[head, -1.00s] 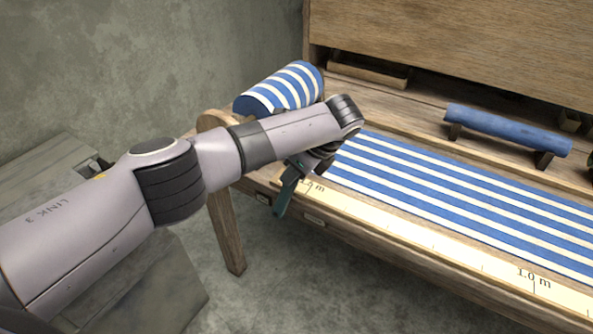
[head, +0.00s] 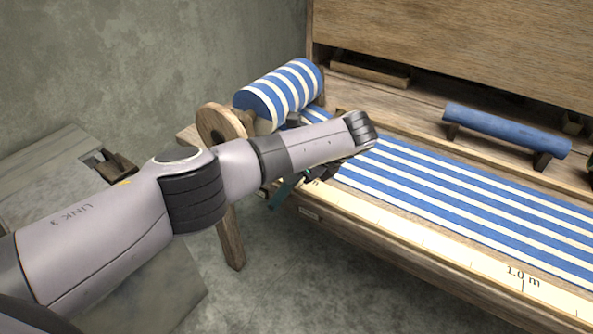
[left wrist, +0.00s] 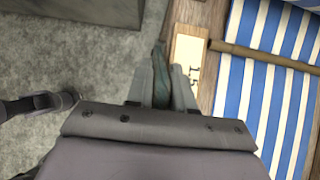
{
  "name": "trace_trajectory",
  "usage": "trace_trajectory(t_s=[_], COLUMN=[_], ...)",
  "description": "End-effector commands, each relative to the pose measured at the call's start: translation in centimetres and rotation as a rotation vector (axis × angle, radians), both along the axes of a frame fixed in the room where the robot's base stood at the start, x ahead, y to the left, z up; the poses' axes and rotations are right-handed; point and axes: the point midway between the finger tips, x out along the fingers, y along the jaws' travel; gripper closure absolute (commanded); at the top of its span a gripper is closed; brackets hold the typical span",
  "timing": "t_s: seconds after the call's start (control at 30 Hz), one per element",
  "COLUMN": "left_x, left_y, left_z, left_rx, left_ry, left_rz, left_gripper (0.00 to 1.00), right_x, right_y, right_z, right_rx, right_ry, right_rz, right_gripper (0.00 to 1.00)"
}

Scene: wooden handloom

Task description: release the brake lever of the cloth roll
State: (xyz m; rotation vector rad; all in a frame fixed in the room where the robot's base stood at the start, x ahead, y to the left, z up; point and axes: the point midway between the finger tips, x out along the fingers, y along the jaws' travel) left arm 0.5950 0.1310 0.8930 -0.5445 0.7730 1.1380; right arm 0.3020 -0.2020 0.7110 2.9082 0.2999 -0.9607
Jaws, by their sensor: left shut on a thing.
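The brake lever (head: 284,191) is a dark green bar at the loom's left front corner, slanting down to the left. It also shows in the left wrist view (left wrist: 160,75), between the fingers. My left gripper (left wrist: 163,85) is shut on it; in the head view the gripper (head: 318,172) is mostly hidden under my wrist. The cloth roll (head: 280,92), striped blue and white, lies behind my forearm, with a round wooden disc (head: 221,123) at its near end. The lever's pivot is hidden.
Striped cloth (head: 470,200) stretches across the loom behind a front beam with a measuring scale (head: 430,240). A blue padded bar (head: 507,130) stands on the right. A grey bench (head: 60,165) is at the left. The floor before the loom is clear.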

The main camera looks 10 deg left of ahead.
Motion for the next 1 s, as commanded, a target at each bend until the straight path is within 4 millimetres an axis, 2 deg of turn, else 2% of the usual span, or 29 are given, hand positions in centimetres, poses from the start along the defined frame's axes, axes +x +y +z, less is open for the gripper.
trace_trajectory(t_s=[0.17,0.2,0.23,0.57,1.0], left_x=[-0.2,-0.2,-0.2,-0.1,-1.5], left_y=[-0.3,-0.3,-0.3,-0.3,-4.0], left_z=[-0.3,-0.3,-0.3,0.0,4.6], left_rx=[-0.002,-0.003,-0.003,-0.002,-0.003], left_ry=[0.006,0.007,0.007,0.003,0.003], left_rz=[-0.005,-0.005,-0.005,-0.004,-0.007], left_gripper=[1.0,0.69,0.59,0.57,0.57], right_x=[0.0,0.0,0.0,0.0,0.0], right_y=[0.0,0.0,0.0,0.0,0.0], right_z=[0.0,0.0,0.0,0.0,-0.3], right_rx=[0.0,0.0,0.0,0.001,0.0], right_ry=[0.0,0.0,0.0,0.0,0.0], right_rz=[0.0,0.0,0.0,0.001,0.0], right_gripper=[0.57,0.57,0.57,0.57,0.57])
